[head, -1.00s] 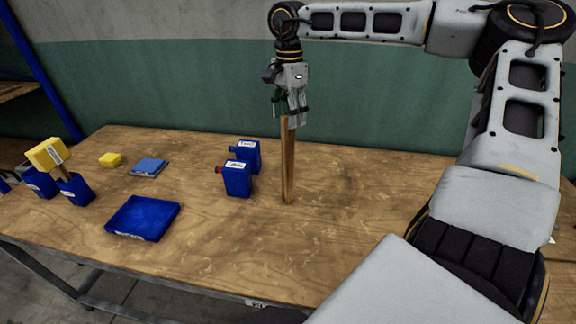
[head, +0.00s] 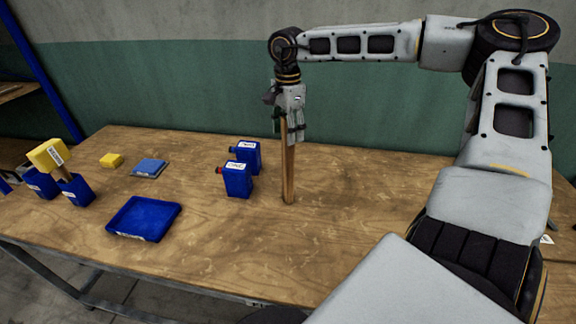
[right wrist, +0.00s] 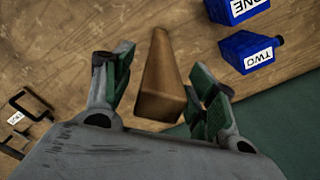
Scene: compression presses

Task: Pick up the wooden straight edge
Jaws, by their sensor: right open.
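The wooden straight edge (head: 288,172) stands upright on the table, right of the two blue bottles. My right gripper (head: 288,128) points down over its top end, with the fingers reaching down beside that end. In the right wrist view, the straight edge (right wrist: 159,82) lies between the open green-padded fingers of my right gripper (right wrist: 163,92). A gap shows on the left side; the right finger is close to the wood, and I cannot tell if it touches. My left gripper is not in view.
Two blue bottles (head: 237,178) (head: 246,155) stand just left of the straight edge. A blue tray (head: 145,217), a blue pad (head: 149,167) and a yellow block (head: 111,160) lie further left. Blue holders (head: 76,190) with a yellow-headed tool (head: 49,154) stand at the left edge. The table's right part is mostly clear.

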